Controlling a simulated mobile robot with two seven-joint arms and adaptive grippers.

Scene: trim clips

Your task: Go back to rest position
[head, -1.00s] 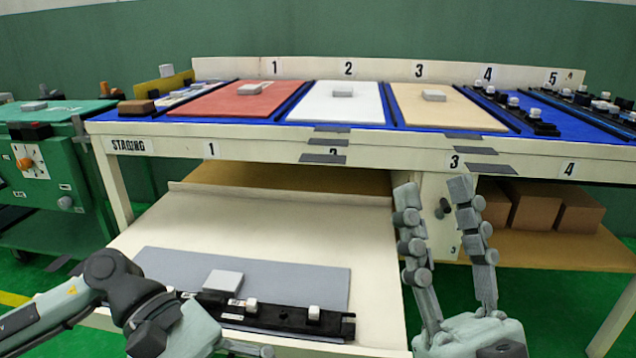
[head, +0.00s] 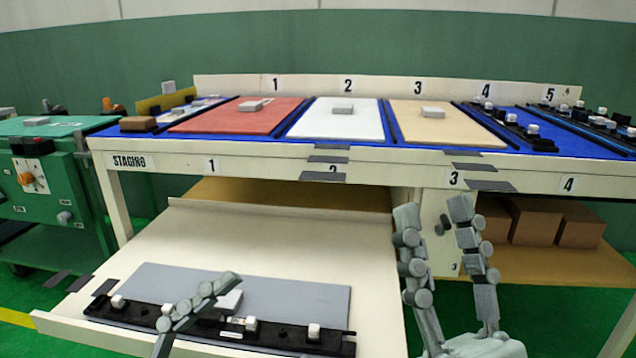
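My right gripper (head: 437,215) stands at the lower right in the head view, fingers pointing up and spread apart, with nothing between them. My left gripper (head: 225,285) comes in from the bottom left. Only its slim fingers show, seen edge-on over the black rail (head: 290,336) and the grey panel (head: 300,292) on the lower shelf. I cannot tell whether its fingers are apart, or whether it touches the rail. The rail lies along the panel's front edge and carries several small white clips. A light block on the panel is partly hidden behind the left fingers.
The workbench (head: 270,154) carries a red panel (head: 225,119), a white panel (head: 320,122) and a tan panel (head: 450,128), with black rails at right. The pale lower shelf (head: 375,265) juts out below. Brown boxes (head: 535,225) sit under the bench. A green cart (head: 45,190) stands at left.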

